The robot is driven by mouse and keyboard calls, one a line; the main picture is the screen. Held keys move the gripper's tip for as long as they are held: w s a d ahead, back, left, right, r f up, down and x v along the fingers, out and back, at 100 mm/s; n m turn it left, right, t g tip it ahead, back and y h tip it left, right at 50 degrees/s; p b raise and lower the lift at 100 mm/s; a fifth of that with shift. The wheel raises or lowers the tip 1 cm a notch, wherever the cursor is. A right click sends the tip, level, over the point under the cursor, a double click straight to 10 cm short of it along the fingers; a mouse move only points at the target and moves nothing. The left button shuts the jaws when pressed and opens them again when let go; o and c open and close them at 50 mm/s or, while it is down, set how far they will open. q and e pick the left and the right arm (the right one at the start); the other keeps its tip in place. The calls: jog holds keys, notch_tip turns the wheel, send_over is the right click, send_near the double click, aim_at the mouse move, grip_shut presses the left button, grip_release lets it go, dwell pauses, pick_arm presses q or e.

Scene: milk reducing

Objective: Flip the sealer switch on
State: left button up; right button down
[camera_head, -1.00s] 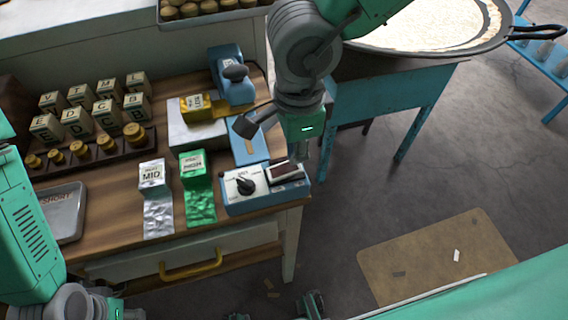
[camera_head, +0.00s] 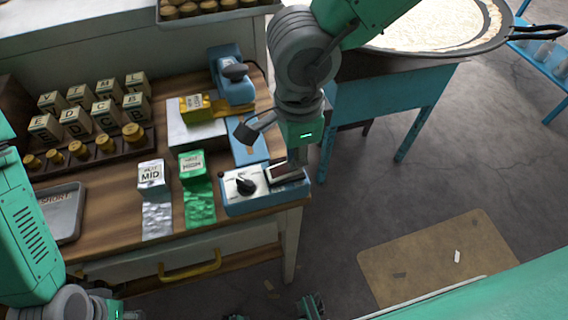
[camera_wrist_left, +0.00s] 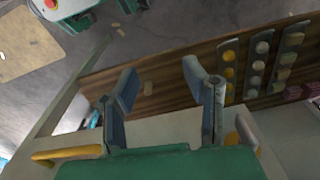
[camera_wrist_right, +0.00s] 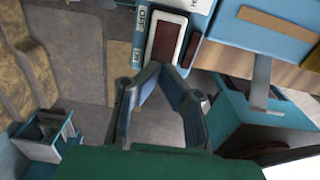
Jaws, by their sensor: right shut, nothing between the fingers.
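The blue sealer (camera_head: 235,208) stands at the table's front right corner. Its pale panel has a black knob (camera_head: 245,186) and, right of it, a dark red switch (camera_head: 284,175) in a white frame. The switch (camera_wrist_right: 165,41) also shows in the right wrist view. My right gripper (camera_head: 296,166) is shut and empty, pointing down at the switch; its fingertips (camera_wrist_right: 155,70) appear at the switch's near edge. I cannot tell whether they touch it. My left gripper (camera_wrist_left: 160,76) is open and empty, away from the sealer.
A silver MID packet (camera_head: 152,175) and a green HIGH packet (camera_head: 192,165) lie left of the sealer. A grey tray (camera_head: 66,232) and lettered blocks (camera_head: 78,123) are farther left. A large pan (camera_head: 430,45) is at the back right.

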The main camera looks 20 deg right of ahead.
jog(key=shift+f, duration=0.35)
notch_tip(320, 180, up, 7)
jog(key=p, duration=0.9)
jog(key=shift+r, duration=0.1)
dwell(0.7)
